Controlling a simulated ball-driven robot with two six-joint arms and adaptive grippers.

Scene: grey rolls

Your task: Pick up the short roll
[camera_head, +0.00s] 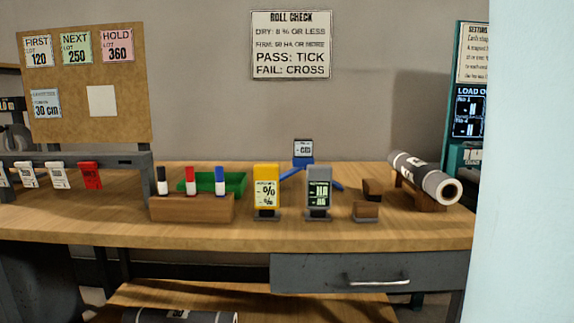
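A grey roll (429,180) with white and dark bands lies tilted across a wooden cradle (418,193) at the right end of the bench, its hollow end facing me. Another dark grey roll (150,316), with a light label, lies on the lower shelf at the bottom edge of the view, mostly cut off. I cannot tell from this view which roll is the short one. Neither of my grippers shows in the view.
The wooden bench (300,235) holds a yellow meter (266,186), a grey meter (318,192), a marker block (192,208), a green tray (233,184) and small wooden blocks (366,211). A drawer (365,275) hangs below. A pale surface (530,170) blocks the right edge.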

